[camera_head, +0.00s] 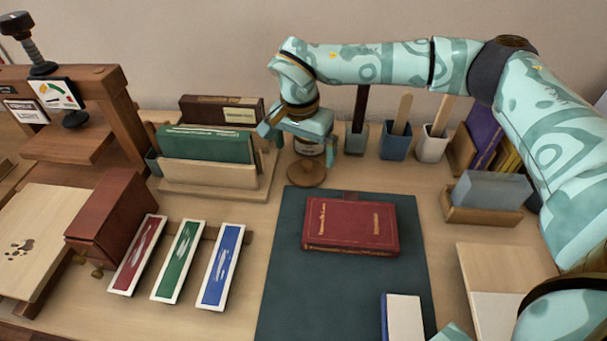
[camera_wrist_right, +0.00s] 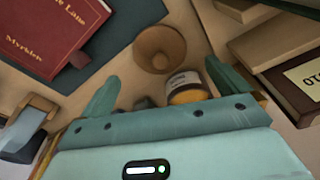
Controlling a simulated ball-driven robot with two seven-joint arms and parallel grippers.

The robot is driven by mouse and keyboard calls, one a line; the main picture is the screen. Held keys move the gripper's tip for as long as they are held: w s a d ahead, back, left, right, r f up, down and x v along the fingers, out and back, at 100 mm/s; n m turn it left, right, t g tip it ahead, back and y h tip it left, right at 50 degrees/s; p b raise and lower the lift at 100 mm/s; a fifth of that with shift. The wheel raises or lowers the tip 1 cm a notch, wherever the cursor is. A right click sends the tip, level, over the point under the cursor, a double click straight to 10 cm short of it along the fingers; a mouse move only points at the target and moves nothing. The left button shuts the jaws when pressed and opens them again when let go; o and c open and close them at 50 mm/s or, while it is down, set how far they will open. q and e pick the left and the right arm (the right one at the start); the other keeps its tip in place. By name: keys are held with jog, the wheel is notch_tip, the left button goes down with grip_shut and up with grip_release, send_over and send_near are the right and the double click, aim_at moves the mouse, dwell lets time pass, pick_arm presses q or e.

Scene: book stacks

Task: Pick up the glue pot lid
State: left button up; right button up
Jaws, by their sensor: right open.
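The glue pot lid looks to be the round brown wooden disc with a raised middle (camera_head: 306,173). It lies on the table just in front of the glue pot (camera_head: 310,147), and it also shows in the right wrist view (camera_wrist_right: 160,48). The glue pot, with a pale label and amber lower part, shows there too (camera_wrist_right: 186,88). My right gripper (camera_head: 298,135) is above and partly in front of the pot, hiding its top. In the wrist view its two fingers (camera_wrist_right: 160,80) are spread, with nothing between them gripped; the lid is beyond the fingertips. My left gripper is not in view.
A red book (camera_head: 350,226) lies on a dark green mat (camera_head: 285,290) in front of the lid. A wooden rack with books (camera_head: 205,176) stands left of the pot. Tool cups (camera_head: 396,143) stand to its right. Bare table shows around the lid.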

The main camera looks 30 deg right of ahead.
aim_at(307, 163)
jog(key=shift+f, duration=0.75)
jog(key=f+b, duration=0.2)
jog(key=d+f+b, duration=0.1)
jog(key=f, duration=0.1)
jog(key=shift+w+f, duration=0.1)
jog(key=shift+w, duration=0.15)
jog(key=shift+w+f+b, duration=0.1)
jog(key=shift+f+b, duration=0.2)
jog(key=shift+r, duration=0.2)
jog(key=shift+c, duration=0.3)
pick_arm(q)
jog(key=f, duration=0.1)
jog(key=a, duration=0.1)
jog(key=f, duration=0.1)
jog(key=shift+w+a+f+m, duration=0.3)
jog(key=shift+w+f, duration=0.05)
pick_arm(e)
jog(key=c, duration=0.9)
